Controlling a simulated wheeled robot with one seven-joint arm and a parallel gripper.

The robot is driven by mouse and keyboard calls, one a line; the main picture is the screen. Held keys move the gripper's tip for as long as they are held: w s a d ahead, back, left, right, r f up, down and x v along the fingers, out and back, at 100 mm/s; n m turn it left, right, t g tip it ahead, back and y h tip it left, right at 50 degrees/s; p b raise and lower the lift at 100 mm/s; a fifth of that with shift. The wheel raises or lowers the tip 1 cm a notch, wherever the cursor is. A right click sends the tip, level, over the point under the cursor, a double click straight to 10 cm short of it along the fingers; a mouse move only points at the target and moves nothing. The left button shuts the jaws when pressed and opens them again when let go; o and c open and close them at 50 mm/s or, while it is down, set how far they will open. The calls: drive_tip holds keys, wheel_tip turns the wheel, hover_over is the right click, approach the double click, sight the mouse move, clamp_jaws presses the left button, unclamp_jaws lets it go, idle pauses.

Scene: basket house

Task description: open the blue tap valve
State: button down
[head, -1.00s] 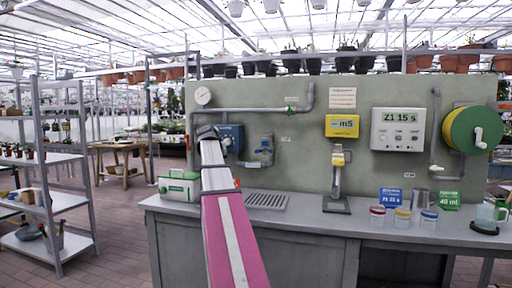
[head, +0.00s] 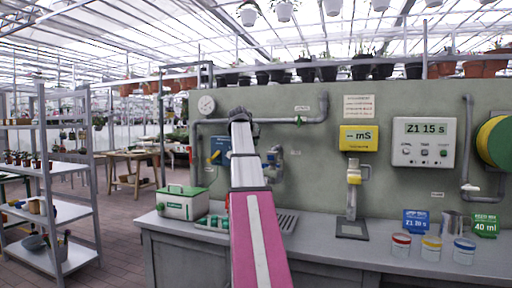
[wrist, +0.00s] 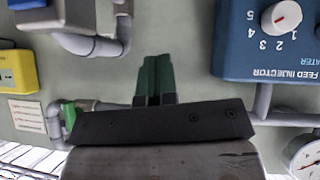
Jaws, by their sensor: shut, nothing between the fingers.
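A small tap fitting with blue parts (head: 273,157) is on the green wall panel in the head view, just right of my forearm. Its valve handle is too small to make out clearly. My gripper (wrist: 153,78) shows in the wrist view with its green fingers together and nothing between them. It points at the bare panel, between the blue feed injector box (wrist: 265,50) and a grey box with a bent pipe (wrist: 65,14). It touches neither in the picture. In the head view my arm hides the fingers and part of the blue box (head: 217,150).
A grey pipe with a green valve (head: 300,121) runs above the tap. The bench (head: 385,255) below carries a green-and-white case (head: 182,201), a drain grate (head: 287,222) and several jars to the right. A shelf rack (head: 45,190) stands left.

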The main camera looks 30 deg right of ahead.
drive_tip(key=w+d+f, duration=0.3)
drive_tip(key=d+f, duration=0.2)
drive_tip(key=f, duration=0.4)
drive_tip(key=shift+d, duration=0.3)
drive_tip(key=shift+f, duration=0.1)
